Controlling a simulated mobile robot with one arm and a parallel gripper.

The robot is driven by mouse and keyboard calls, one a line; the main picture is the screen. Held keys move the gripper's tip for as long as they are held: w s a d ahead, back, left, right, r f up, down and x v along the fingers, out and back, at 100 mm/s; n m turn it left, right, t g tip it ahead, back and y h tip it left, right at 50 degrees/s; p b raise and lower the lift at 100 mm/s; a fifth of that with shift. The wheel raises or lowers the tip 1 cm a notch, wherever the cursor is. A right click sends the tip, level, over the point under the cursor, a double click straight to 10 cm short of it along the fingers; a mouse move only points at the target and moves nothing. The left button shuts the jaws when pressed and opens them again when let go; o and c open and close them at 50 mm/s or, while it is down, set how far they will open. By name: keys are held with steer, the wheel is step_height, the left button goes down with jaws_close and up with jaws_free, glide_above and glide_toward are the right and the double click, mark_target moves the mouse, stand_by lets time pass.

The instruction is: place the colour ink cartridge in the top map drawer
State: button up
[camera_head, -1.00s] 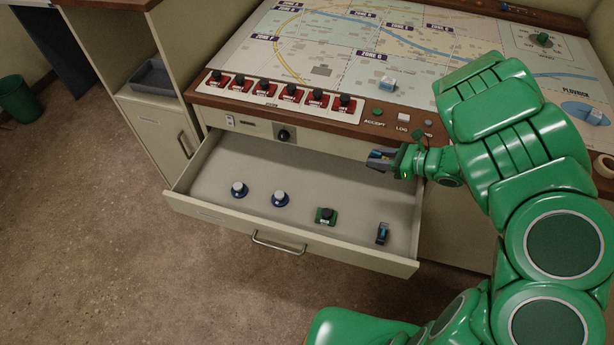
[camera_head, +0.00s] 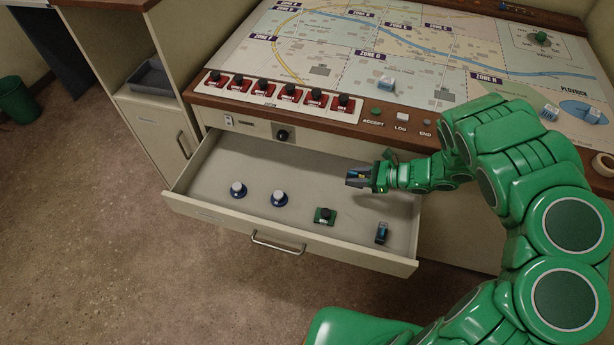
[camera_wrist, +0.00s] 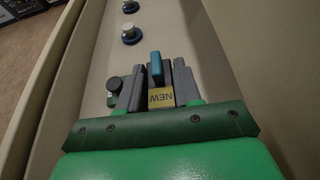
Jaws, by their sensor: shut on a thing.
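My gripper (camera_head: 360,179) is shut on a small cartridge with a blue part (camera_wrist: 155,66) and a yellow label reading "NEW" (camera_wrist: 161,97). In the wrist view the cartridge sits between the grey fingers, which hide its sides. In the head view the fingers hide most of it. The top map drawer (camera_head: 225,160) is pulled open below the console. My gripper is over the right rear part of the drawer, seemingly above its floor; the exact height is unclear.
In the drawer stand two blue-based white-topped pieces (camera_head: 238,190) (camera_head: 279,199), a green-based black-knobbed piece (camera_head: 324,216) and a dark blue upright item (camera_head: 382,233) at front right. The drawer's rear left floor is clear. The map console edge (camera_head: 360,120) overhangs behind.

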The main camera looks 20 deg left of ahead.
steer(key=shift+w+f, duration=0.1)
steer(key=shift+f, duration=3.95)
steer(key=o, duration=1)
steer(key=shift+f, duration=0.1)
steer(key=shift+o, duration=0.2)
steer(key=shift+d, duration=0.1)
steer(key=v, duration=1.1)
steer(key=shift+d+r, duration=0.25)
steer(key=shift+d, duration=0.05)
